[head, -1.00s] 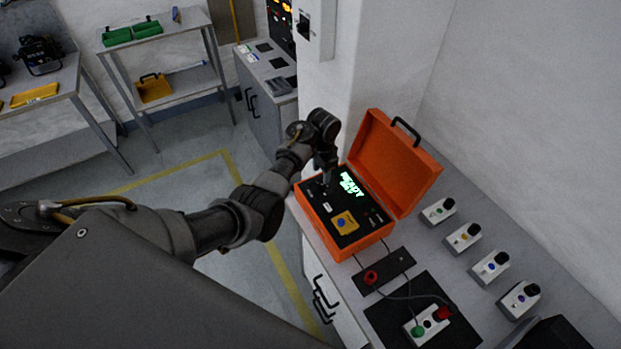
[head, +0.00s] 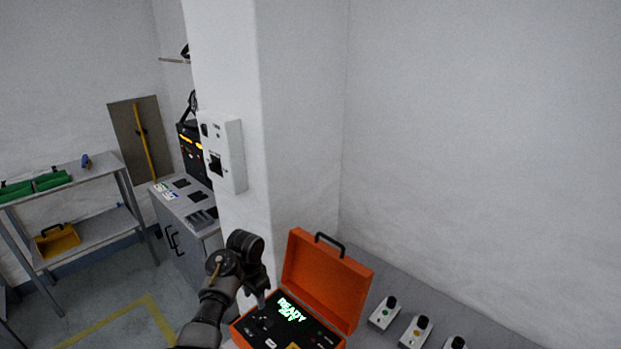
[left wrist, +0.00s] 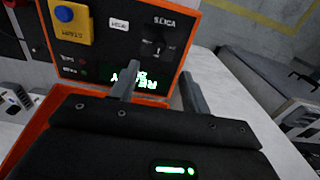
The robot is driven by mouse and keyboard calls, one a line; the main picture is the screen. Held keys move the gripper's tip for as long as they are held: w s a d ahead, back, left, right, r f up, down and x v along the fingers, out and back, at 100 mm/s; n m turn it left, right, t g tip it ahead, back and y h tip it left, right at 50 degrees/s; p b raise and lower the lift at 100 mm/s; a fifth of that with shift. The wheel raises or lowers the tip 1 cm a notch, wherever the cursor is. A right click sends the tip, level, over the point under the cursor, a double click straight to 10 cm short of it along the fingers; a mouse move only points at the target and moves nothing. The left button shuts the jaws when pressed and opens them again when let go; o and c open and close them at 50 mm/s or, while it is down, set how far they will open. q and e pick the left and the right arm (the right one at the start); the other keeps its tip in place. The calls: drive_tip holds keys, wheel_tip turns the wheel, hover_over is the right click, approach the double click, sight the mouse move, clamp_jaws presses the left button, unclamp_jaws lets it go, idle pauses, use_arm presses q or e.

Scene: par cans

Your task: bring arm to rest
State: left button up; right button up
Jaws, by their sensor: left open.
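My left arm comes in from the bottom of the head view, and its gripper (head: 260,299) hangs over the left part of the orange tester case (head: 325,284). The case lid stands open, and its display reads READY. In the left wrist view my gripper (left wrist: 158,84) is open, with two separate fingers and nothing between them. The case panel there shows a yellow switch with a blue button (left wrist: 68,18) and a black selector knob (left wrist: 156,46). Whether the fingertips touch the panel is hard to tell. My right gripper is not in view.
Several small white boxes with black knobs (head: 384,313) stand on the grey bench right of the case. A white pillar (head: 230,60) with a wall box (head: 222,150) rises behind the gripper. A shelf (head: 95,235) stands at the left, with open floor before it.

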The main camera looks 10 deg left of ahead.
use_arm(q)
drive_tip(key=s+a+f+n+t, duration=0.15)
drive_tip(key=s+f, duration=0.25)
drive_tip(key=s, duration=0.4)
drive_tip(key=s+a+f+n, duration=0.2)
drive_tip(key=s+f, duration=0.3)
drive_tip(key=s, duration=0.4)
drive_tip(key=s+d+r+n+t, duration=0.1)
drive_tip(key=s+r, duration=0.2)
drive_tip(key=s, duration=0.8)
drive_tip(key=s+r+n+t, duration=0.1)
drive_tip(key=s+r, duration=0.3)
drive_tip(key=s, duration=0.8)
wheel_tip(320, 180, down, 36)
drive_tip(key=s+g+b, duration=0.1)
drive_tip(key=b, duration=0.8)
drive_tip(key=s+a+f+g+b, duration=0.1)
drive_tip(key=s+a+f+b, duration=0.2)
drive_tip(key=s+f, duration=1.3)
wheel_tip(320, 180, down, 4)
drive_tip(key=shift+f+b, duration=0.1)
drive_tip(key=shift+b, duration=1.05)
